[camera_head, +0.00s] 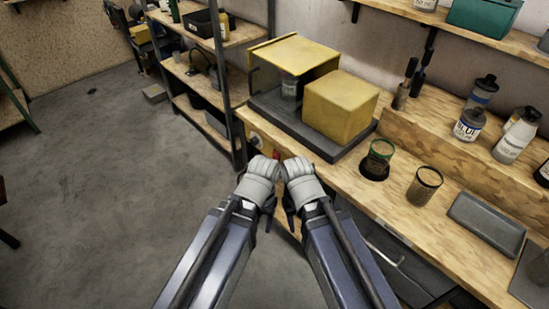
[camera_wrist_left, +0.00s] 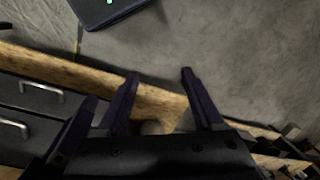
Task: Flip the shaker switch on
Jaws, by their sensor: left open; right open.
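The shaker is a dark grey base (camera_head: 270,108) with a yellow-topped housing (camera_head: 292,52) and a yellow block (camera_head: 340,107), at the back left of the workbench. A small can (camera_head: 290,87) shows inside the housing. In the left wrist view, my left gripper (camera_wrist_left: 160,75) is open and empty.
The wooden workbench (camera_head: 400,205) holds a green-rimmed cup (camera_head: 379,155), a dark cup (camera_head: 424,186), a grey tray (camera_head: 487,222) and several bottles at the back right. A metal shelf rack (camera_head: 200,70) stands left of the bench. The concrete floor (camera_head: 90,190) at left is mostly clear.

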